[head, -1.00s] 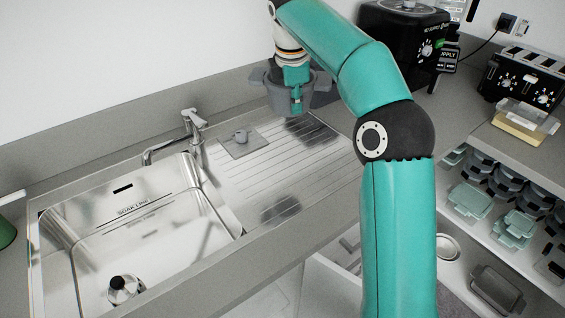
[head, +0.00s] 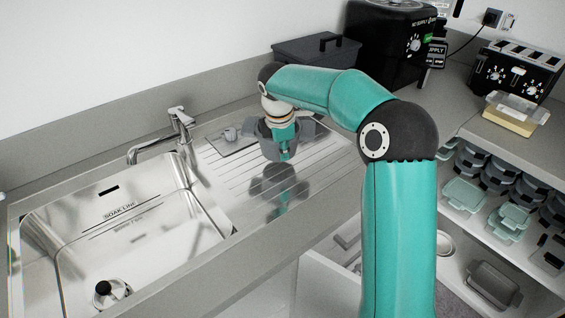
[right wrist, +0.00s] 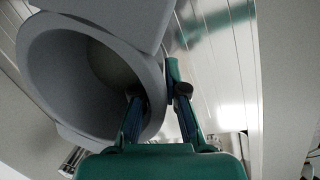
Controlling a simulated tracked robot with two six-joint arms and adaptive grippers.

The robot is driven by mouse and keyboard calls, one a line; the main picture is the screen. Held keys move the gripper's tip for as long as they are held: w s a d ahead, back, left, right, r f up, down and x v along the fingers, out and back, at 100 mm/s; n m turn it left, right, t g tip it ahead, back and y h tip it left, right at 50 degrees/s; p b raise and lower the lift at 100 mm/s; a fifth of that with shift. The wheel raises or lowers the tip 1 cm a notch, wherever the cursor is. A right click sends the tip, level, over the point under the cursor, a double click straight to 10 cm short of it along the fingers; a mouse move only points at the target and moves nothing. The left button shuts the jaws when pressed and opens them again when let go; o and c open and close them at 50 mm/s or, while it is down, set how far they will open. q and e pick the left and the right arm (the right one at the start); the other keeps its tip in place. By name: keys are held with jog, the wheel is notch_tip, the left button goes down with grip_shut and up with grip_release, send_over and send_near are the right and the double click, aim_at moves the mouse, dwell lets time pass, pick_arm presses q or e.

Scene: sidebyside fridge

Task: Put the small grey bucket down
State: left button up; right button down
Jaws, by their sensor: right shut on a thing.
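The small grey bucket (head: 271,144) is over the ribbed steel drainboard (head: 230,180), right of the sink. My right gripper (head: 285,150) comes down from above and is shut on the bucket's wall. In the right wrist view, the bucket (right wrist: 45,75) shows its round open mouth, and my right gripper (right wrist: 160,100) has one finger inside the rim and one outside. A reflection of the bucket shows on the drainboard below it. I cannot tell whether its base touches the steel. My left gripper is not in view.
A small grey lidded piece (head: 231,136) lies on the drainboard, left of the bucket. The sink (head: 120,235) with its tap (head: 178,125) is to the left. A dark lidded box (head: 318,52) and a black appliance (head: 385,45) stand behind. The drainboard's front part is clear.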

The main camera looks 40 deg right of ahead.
jog(key=shift+s+a+x, duration=0.1)
jog(key=shift+a+x, duration=0.1)
jog(key=shift+x, duration=0.7)
jog(key=shift+s+a+x, duration=0.1)
jog(key=shift+a+x, duration=0.05)
jog(key=shift+x, duration=0.75)
jog(key=shift+f, duration=0.1)
jog(key=shift+f, duration=0.15)
jog(key=c, duration=1.2)
grip_release()
jog(key=v, duration=1.2)
